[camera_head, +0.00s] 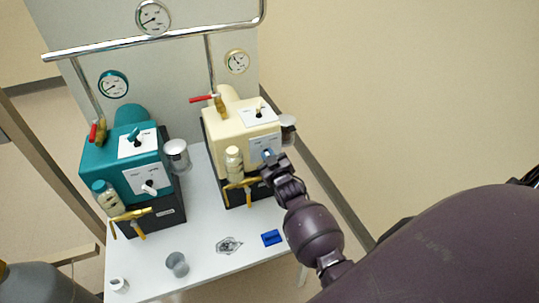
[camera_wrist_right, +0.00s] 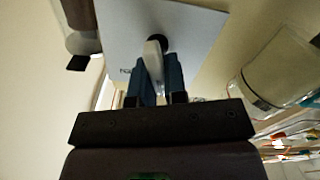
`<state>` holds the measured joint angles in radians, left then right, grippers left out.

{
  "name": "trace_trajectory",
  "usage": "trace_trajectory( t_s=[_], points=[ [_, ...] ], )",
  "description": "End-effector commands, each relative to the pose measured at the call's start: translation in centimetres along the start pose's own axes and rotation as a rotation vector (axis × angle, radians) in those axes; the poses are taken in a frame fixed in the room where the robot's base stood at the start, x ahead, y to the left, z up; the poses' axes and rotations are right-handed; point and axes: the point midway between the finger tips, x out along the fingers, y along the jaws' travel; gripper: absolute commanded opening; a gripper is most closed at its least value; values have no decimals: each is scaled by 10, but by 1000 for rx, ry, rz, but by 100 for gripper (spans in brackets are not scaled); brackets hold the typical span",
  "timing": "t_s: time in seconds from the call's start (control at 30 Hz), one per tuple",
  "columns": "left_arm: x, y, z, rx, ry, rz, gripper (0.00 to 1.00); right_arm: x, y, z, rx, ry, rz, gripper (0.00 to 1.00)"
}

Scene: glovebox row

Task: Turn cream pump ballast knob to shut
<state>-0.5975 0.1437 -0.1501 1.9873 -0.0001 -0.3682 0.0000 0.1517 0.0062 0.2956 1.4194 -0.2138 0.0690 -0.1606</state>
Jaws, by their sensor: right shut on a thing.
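The cream pump (camera_head: 228,130) stands on the right of the white table, with a white plate (camera_head: 262,147) on its front. My right gripper (camera_head: 268,156) reaches this plate from the lower right. In the right wrist view, its two blue fingers (camera_wrist_right: 159,78) are shut on the pale ballast knob (camera_wrist_right: 153,52), which has a dark round base on the white plate (camera_wrist_right: 195,30). The fingers and hand hide most of the knob in the head view. My left gripper is not in view.
The teal pump (camera_head: 107,162) stands to the left, with its own plates and knobs. A grey spool-like piece (camera_head: 177,264), a blue block (camera_head: 271,238) and a small white cup (camera_head: 119,285) are on the table (camera_head: 210,262). A metal pipe and gauges are behind.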

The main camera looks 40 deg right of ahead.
Motion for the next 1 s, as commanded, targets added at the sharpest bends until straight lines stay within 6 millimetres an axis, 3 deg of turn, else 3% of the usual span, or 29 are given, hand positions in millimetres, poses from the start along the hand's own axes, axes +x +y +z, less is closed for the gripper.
trace_trajectory(
  t_s=[0.33, 0.87, 0.9, 1.0],
  points=[
    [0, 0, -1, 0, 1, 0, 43, 0, -2, 0, -154, 0, 0, 0],
    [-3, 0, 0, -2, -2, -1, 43, 0, -3, 0, -185, 0, 0, 0],
    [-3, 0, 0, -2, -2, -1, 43, 0, -3, 0, -185, 0, 0, 17],
    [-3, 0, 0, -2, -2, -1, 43, 0, -3, 0, -185, 0, 0, 33]
  ],
)
